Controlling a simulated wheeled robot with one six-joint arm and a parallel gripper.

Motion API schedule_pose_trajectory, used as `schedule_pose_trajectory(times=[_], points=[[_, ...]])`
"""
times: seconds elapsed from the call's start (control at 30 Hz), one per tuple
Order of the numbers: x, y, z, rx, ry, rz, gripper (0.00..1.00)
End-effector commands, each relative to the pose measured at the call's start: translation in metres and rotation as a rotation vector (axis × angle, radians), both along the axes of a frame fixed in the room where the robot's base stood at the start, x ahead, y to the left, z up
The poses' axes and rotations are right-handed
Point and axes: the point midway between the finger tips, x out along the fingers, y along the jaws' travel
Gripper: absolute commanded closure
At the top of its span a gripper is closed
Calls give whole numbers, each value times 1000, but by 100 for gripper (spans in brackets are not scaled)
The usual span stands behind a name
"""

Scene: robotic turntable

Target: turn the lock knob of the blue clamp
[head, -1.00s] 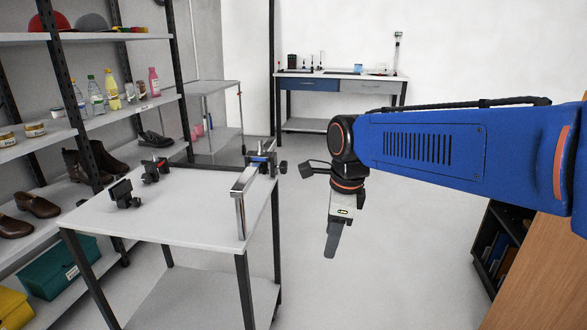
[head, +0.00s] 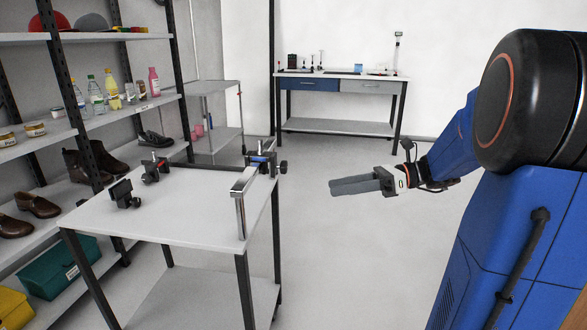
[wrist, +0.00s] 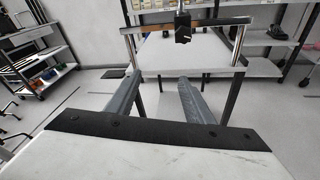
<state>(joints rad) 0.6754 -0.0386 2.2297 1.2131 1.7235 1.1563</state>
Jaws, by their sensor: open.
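The blue clamp (head: 262,158) is mounted at the right edge of the white table, on a metal rail (head: 244,181). A small patch of blue shows on its dark body. A black knob (head: 283,167) sticks out on its right, over the floor. In the wrist view a dark block (wrist: 182,26) hangs from the rail, ahead of my fingers; its blue part cannot be made out. My gripper (head: 332,187) is open and empty, in free air to the right of the clamp, with its fingers pointing left. Both grey fingers also show apart in the wrist view (wrist: 158,77).
The white table (head: 150,218) also carries a red and black clamp (head: 155,169) and a black clamp (head: 124,194). Shelves with shoes and bottles stand at the left. A workbench (head: 340,76) stands at the back. The floor between the table and my arm is clear.

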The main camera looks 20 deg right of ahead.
Motion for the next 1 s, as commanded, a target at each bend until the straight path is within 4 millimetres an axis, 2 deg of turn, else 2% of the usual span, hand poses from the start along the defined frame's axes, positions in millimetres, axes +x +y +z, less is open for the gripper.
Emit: schedule_pose_trajectory(times=[0.03,0.13,0.23,0.33,0.47,1.0], points=[[5,-16,6,40,-42,-36,52],[11,-37,16,94,-118,-83,52],[14,-50,23,122,-167,-113,52],[16,-53,26,132,-188,-124,52],[20,-46,26,133,-190,-124,52],[53,21,26,132,-186,-121,52]])
